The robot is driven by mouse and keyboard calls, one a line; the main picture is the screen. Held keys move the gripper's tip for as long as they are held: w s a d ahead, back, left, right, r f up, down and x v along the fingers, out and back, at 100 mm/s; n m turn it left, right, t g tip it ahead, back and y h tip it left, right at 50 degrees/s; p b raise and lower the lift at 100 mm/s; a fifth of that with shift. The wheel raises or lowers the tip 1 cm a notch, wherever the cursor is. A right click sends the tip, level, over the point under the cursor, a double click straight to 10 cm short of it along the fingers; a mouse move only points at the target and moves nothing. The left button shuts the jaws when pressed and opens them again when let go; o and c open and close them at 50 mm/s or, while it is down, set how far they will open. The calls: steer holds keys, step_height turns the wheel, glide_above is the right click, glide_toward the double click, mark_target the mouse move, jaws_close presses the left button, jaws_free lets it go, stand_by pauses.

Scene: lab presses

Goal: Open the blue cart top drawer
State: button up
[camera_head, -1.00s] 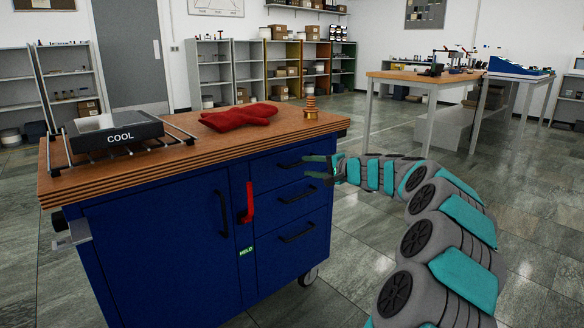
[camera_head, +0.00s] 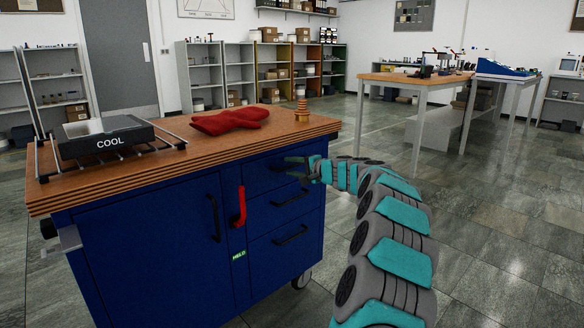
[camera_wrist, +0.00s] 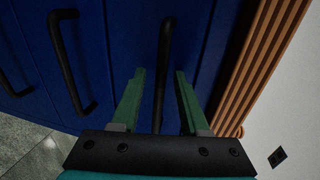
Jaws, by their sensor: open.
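The blue cart (camera_head: 150,250) stands at the left under a wooden top. Its right side has a stack of drawers with black bar handles. The top drawer (camera_head: 262,180) is shut, just under the wooden top. My gripper (camera_head: 290,165) is in front of the top drawer, at its handle, which it partly hides. In the wrist view my gripper (camera_wrist: 158,95) is open, its two green fingers on either side of the top drawer's handle (camera_wrist: 163,70). I cannot tell whether the fingers touch it. The middle drawer's handle (camera_wrist: 68,65) runs alongside.
A red lever (camera_head: 240,207) sticks out between the cart's door and drawers. On the top are a tray marked COOL (camera_head: 108,137), a red cloth item (camera_head: 230,121) and a small copper-coloured object (camera_head: 302,112). Floor right of the cart is open. Tables (camera_head: 415,78) stand farther back.

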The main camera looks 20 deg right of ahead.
jaws_close()
stand_by(0.3)
stand_by(1.1)
